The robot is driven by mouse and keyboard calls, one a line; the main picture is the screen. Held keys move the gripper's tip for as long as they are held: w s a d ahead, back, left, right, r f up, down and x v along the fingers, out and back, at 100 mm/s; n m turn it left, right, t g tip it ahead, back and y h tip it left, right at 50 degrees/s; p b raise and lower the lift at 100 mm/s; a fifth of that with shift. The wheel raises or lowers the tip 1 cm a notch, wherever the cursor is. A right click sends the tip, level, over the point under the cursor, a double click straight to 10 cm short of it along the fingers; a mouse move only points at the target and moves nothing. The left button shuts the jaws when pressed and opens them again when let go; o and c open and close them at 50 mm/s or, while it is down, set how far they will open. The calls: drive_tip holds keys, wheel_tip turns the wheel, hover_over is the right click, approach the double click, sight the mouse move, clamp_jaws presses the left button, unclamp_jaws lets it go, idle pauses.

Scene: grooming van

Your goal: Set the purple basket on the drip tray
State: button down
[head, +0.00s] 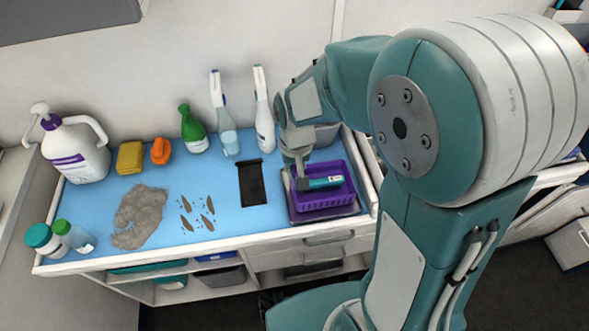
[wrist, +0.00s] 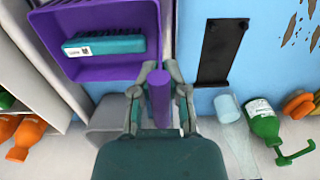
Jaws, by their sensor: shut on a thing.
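The purple basket (head: 325,199) is at the right end of the blue worktop, with a teal brush (head: 325,183) lying in it. The basket also shows at the upper left of the wrist view (wrist: 112,72). The drip tray (head: 330,215), grey and shallow, shows its rim beneath the basket. I cannot tell whether the basket touches it. My gripper (head: 300,181) is at the basket's back left side. In the wrist view, my gripper (wrist: 160,90) is shut on a purple upright post, which seems to be part of the basket.
A black flat piece (head: 253,184) lies just left of the basket. A grey bin (wrist: 106,118) stands close behind my gripper. Spray bottles (head: 222,115) and a green bottle (head: 192,130) line the wall. Grey fur (head: 140,217) and dark marks lie further left.

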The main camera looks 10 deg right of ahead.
drive_tip(key=c, duration=0.6)
unclamp_jaws()
drive_tip(key=shift+a, duration=0.15)
drive_tip(key=shift+c, duration=0.2)
drive_tip(key=shift+a, duration=0.1)
drive_tip(key=r, duration=1.2)
drive_tip(key=shift+d, duration=0.2)
drive_tip(key=s+d+r+t, duration=0.2)
drive_tip(key=s+d, duration=0.1)
drive_tip(key=s, duration=0.3)
drive_tip(key=s+d+r+t, duration=0.3)
drive_tip(key=s, duration=0.4)
drive_tip(key=shift+d+r+t, duration=0.2)
drive_tip(key=shift+d+t, duration=0.1)
drive_tip(key=shift+d, duration=0.1)
